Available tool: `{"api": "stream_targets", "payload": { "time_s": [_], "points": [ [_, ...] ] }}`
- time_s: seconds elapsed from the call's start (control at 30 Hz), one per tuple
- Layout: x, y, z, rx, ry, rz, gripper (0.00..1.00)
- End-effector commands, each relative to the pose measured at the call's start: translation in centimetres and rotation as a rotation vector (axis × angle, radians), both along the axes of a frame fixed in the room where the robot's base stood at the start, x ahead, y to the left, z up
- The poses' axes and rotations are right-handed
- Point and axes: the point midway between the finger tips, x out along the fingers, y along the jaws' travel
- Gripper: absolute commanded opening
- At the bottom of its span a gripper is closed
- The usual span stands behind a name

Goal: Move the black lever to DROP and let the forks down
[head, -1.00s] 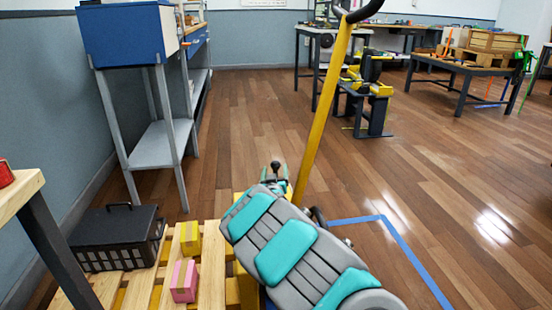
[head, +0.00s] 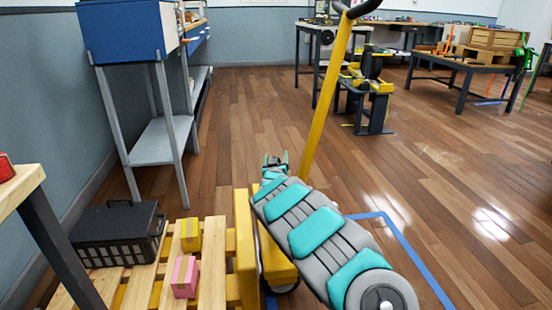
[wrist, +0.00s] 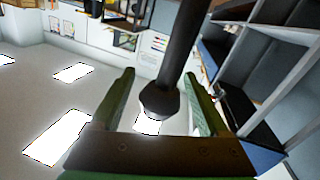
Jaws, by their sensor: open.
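In the wrist view the black lever (wrist: 162,98) shows as a dark rod with a faceted knob, between the two green fingers of my gripper (wrist: 157,92). The fingers are open, with visible gaps on both sides of the knob. In the head view my gripper (head: 275,161) is beside the yellow handle (head: 327,100) of the pallet truck, left of its lower part. I cannot make out the lever there. The truck's yellow body (head: 246,250) stands by the pallet. The forks are mostly hidden under the pallet slats. No DROP marking is readable.
A wooden pallet (head: 212,262) carries a black crate (head: 115,235), a yellow box (head: 190,234) and a pink box (head: 184,277). A blue cabinet (head: 130,35) stands on grey legs at the left. Blue tape (head: 405,250) marks the floor at the right; the floor beyond is open.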

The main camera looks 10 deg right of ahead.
Motion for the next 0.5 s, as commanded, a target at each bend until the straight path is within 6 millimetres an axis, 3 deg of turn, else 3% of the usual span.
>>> {"api": "stream_targets", "payload": {
  "time_s": [0.1,0.5],
  "points": [
    [-0.01,0.02,0.03,0.000,0.000,0.000,0.78],
    [-0.01,0.03,0.04,0.001,0.000,0.000,0.33]
  ]
}}
